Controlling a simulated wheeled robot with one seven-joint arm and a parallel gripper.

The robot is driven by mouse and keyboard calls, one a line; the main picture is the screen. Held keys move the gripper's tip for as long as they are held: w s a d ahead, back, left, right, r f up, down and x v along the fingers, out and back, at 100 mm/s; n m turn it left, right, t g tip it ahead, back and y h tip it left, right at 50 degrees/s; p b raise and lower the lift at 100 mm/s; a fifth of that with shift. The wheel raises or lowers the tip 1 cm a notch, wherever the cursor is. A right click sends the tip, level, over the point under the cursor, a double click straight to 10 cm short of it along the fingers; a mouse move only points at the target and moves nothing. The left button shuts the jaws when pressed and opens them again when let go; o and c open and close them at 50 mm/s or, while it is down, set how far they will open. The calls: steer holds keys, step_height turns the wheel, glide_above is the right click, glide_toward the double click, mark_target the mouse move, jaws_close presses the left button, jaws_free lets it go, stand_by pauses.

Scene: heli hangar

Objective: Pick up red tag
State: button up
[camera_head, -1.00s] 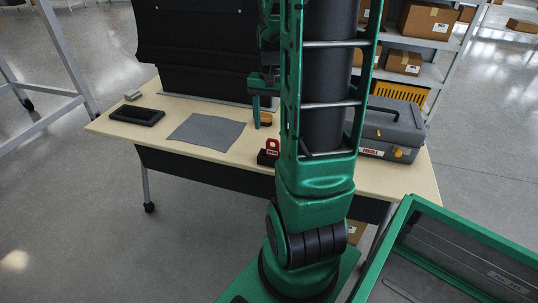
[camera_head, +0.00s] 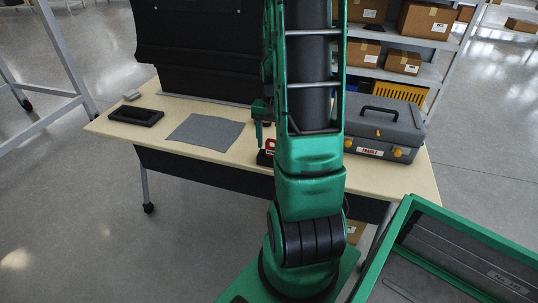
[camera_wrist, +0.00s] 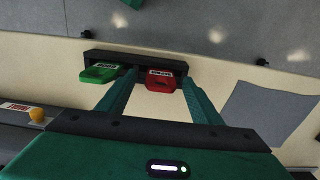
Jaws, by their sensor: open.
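The red tag (camera_wrist: 161,82) with a white label strip stands in a black holder (camera_wrist: 134,58) on the table. A green tag (camera_wrist: 98,74) sits in the same holder, to the left. My gripper (camera_wrist: 160,78) is open, with the red tag between its fingertips in the wrist view; whether the fingers touch it I cannot tell. In the head view my gripper (camera_head: 259,132) is just above the red tag (camera_head: 270,146), and my arm hides the green tag.
The tan table (camera_head: 210,152) also bears a grey mat (camera_head: 205,132), a black tray (camera_head: 136,117), and a grey toolbox (camera_head: 383,125) right of my arm. A black panel rises at the back. A green-framed case (camera_head: 450,232) is at the lower right.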

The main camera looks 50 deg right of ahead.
steer(key=shift+f, duration=0.95)
steer(key=c, duration=1.1)
steer(key=shift+c, duration=0.2)
steer(key=shift+r, duration=0.2)
